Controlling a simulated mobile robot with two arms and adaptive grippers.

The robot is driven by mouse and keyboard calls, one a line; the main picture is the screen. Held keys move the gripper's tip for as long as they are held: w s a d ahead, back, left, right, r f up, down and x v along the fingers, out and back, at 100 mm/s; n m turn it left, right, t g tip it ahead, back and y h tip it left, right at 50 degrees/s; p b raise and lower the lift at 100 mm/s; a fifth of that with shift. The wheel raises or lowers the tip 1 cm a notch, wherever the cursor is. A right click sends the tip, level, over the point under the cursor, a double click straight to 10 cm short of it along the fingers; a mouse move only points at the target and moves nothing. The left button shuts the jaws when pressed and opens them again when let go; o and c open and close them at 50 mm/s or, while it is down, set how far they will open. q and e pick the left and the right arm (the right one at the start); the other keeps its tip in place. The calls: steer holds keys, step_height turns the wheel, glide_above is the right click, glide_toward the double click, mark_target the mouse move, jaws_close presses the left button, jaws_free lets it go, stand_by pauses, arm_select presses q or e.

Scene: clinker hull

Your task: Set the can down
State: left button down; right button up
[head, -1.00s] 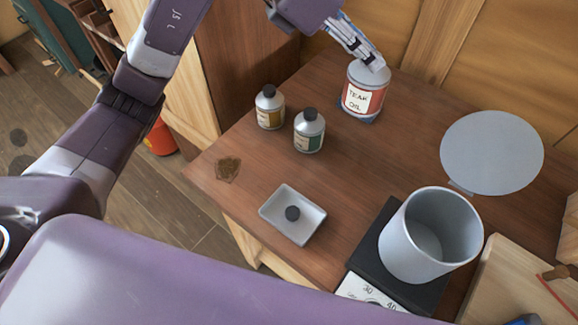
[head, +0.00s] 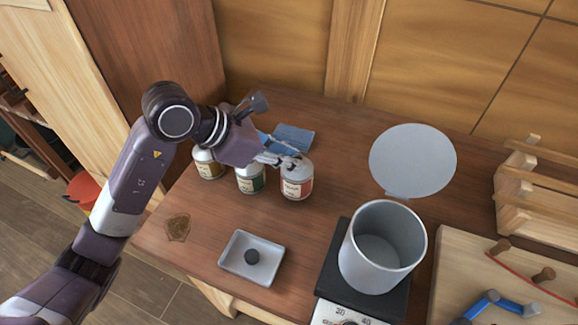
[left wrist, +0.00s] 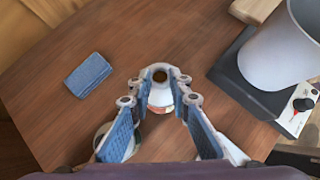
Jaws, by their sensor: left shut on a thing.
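The can (head: 297,183), silver with a red and white label, is in my left gripper (head: 284,160), which is shut on its top. It is upright, just right of the green-labelled bottle, low over the table or on it; I cannot tell which. In the left wrist view the can (left wrist: 161,98) shows its brown round opening between the fingers of my left gripper (left wrist: 160,76). A folded blue cloth (head: 294,138) lies on the table (head: 330,150) behind the can, and it shows in the left wrist view (left wrist: 88,75). My right gripper is not in view.
A green-labelled bottle (head: 250,182) and a yellow-labelled bottle (head: 208,165) stand left of the can. A grey tray (head: 235,268) with a dark knob, a brown stain (head: 177,228) and a grey pot (head: 375,265) on a black hotplate (head: 332,270) are nearer. A round grey lid (head: 412,160) is right.

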mark_target(286, 170)
arm_select(q)
step_height(286, 170, down, 4)
steer(key=shift+r, duration=0.15)
steer(key=shift+f, duration=0.2)
steer(key=c, duration=2.2)
jaws_free()
steer(key=shift+f, duration=0.2)
steer(key=shift+c, duration=0.2)
steer(key=o, duration=0.4)
steer(key=shift+o, duration=0.2)
steer(key=shift+r, duration=0.1)
